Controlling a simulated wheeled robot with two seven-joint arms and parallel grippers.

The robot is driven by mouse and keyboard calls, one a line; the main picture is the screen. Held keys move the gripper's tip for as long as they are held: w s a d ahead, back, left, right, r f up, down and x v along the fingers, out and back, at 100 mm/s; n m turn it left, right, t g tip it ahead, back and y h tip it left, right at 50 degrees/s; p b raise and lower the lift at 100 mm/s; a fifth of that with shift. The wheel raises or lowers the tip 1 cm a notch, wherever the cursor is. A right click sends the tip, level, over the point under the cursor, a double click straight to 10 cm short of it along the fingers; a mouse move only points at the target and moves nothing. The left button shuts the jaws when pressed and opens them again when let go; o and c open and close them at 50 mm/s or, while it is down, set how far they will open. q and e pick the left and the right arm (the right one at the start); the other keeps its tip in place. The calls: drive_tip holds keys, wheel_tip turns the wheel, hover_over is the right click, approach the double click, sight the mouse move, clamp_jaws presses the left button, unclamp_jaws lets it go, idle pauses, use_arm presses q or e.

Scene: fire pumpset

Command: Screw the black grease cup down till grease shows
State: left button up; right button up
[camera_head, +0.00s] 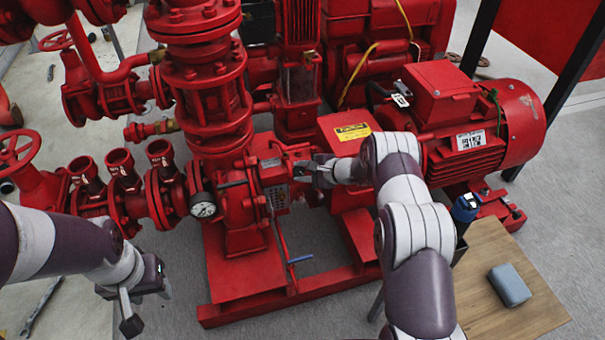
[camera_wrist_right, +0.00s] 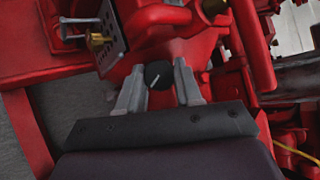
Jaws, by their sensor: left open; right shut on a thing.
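The black grease cup (camera_wrist_right: 158,75) is a round dark cap with a pale line on its face. In the right wrist view it sits on the red pump housing between the two grey fingers of my right gripper (camera_wrist_right: 161,82), which is shut on it. In the head view my right gripper (camera_head: 318,172) reaches the pump from the right, and its fingers hide the cup there. No grease can be made out around the cup. My left gripper (camera_head: 148,303) is open and empty at the lower left, away from the pump.
A red motor (camera_head: 490,130) stands right of the pump. A pressure gauge (camera_head: 204,207) and red valves are on the left. A wooden table (camera_head: 490,310) at the lower right holds a grey-blue block (camera_head: 510,285). A brass fitting (camera_wrist_right: 98,40) is near the cup.

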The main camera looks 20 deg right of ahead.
drive_tip(key=m+t, duration=0.1)
drive_tip(key=m+b, duration=0.1)
drive_tip(key=m, duration=0.1)
drive_tip(key=shift+s+f+t, duration=0.1)
drive_tip(key=shift+f+t, duration=0.15)
drive_tip(key=shift+t, duration=0.15)
drive_tip(key=shift+a+f+m+t+b, duration=0.1)
drive_tip(key=shift+m+t+b, duration=0.4)
drive_tip(key=shift+m+b, duration=0.35)
drive_tip(key=m+t+h+b, duration=0.1)
drive_tip(key=m+b, duration=0.2)
drive_tip(key=shift+s+f+t, duration=0.1)
drive_tip(key=shift+t, duration=0.2)
drive_tip(key=shift+r+m+t+h+b, duration=0.25)
drive_tip(key=shift+m+h+b, duration=0.25)
drive_tip(key=shift+m+b, duration=0.35)
drive_tip(key=o, duration=1)
drive_tip(key=shift+o, duration=0.2)
drive_tip(key=shift+r, duration=0.1)
